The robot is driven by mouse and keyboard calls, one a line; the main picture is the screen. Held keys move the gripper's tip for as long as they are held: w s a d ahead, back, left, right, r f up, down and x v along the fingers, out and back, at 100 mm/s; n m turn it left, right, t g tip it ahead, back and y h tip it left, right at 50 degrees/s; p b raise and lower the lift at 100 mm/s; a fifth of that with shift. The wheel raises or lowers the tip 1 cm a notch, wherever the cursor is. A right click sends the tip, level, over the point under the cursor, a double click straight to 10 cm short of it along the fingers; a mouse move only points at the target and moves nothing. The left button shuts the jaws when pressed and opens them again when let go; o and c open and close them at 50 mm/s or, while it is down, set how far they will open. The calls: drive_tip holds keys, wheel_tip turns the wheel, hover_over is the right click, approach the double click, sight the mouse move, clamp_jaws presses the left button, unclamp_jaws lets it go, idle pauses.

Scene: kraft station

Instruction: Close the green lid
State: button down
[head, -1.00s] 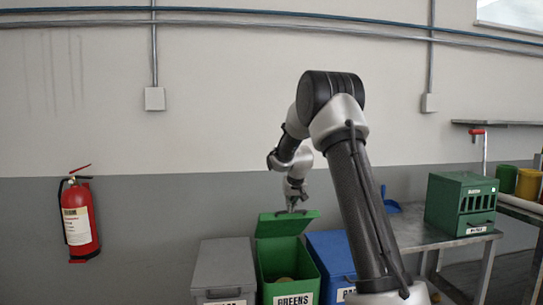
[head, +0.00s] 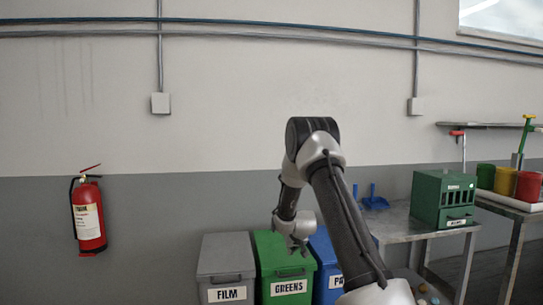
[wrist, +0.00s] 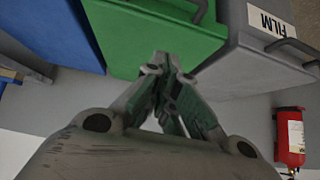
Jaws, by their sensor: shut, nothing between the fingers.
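The green lid (head: 272,250) lies flat on top of the green bin, whose front carries the label GREENS (head: 288,287). A dark handle (head: 290,272) shows at the lid's front edge. My gripper (head: 297,249) is at the right side of the lid in the head view, shut and empty. In the wrist view the shut fingertips (wrist: 163,66) are at the edge of the green lid (wrist: 170,35). I cannot tell whether they touch it.
A grey FILM bin (head: 226,262) stands left of the green bin and a blue bin (head: 325,258) right of it, partly hidden by my arm. A fire extinguisher (head: 88,217) hangs on the wall. A steel table (head: 400,230) with a green box (head: 443,199) stands right.

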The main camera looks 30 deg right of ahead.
wheel_tip(320, 180, down, 13)
drive_tip(key=s+t+h, duration=0.1)
drive_tip(key=s+t, duration=0.1)
drive_tip(key=shift+s, duration=0.25)
drive_tip(key=shift+a, duration=0.15)
